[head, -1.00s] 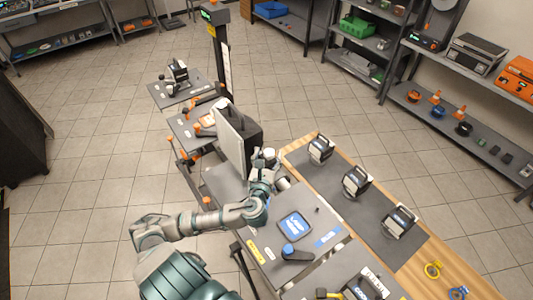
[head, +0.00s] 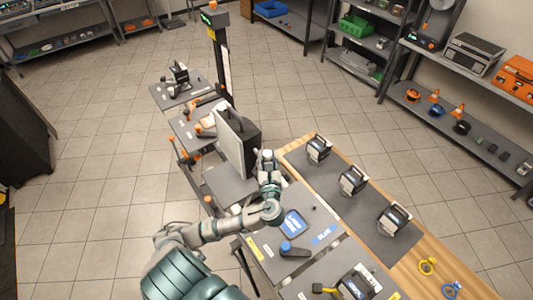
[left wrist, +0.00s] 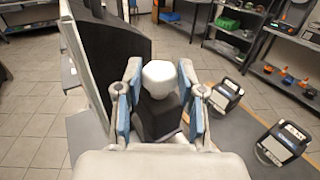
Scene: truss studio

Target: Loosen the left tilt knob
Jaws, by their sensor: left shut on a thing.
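The tilt knob (left wrist: 159,77) has a white rounded cap above a dark block in the left wrist view. It stands beside a large upright panel with a black back (left wrist: 112,60). The same panel (head: 232,145) shows in the head view, pale on its front face. My left gripper (left wrist: 160,100) has its blue-padded fingers on both sides of the knob's dark part and is shut on it. In the head view my left gripper (head: 267,160) is at the panel's right side, and the knob is hard to make out there. My right gripper is in neither current view.
Several dark boxy devices (head: 352,180) stand on a grey mat along the wooden bench to the right. A blue-marked tray (head: 293,223) and a blue-topped tool (head: 290,248) lie near my forearm. A tall post (head: 222,60) rises behind the panel. Open floor lies left.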

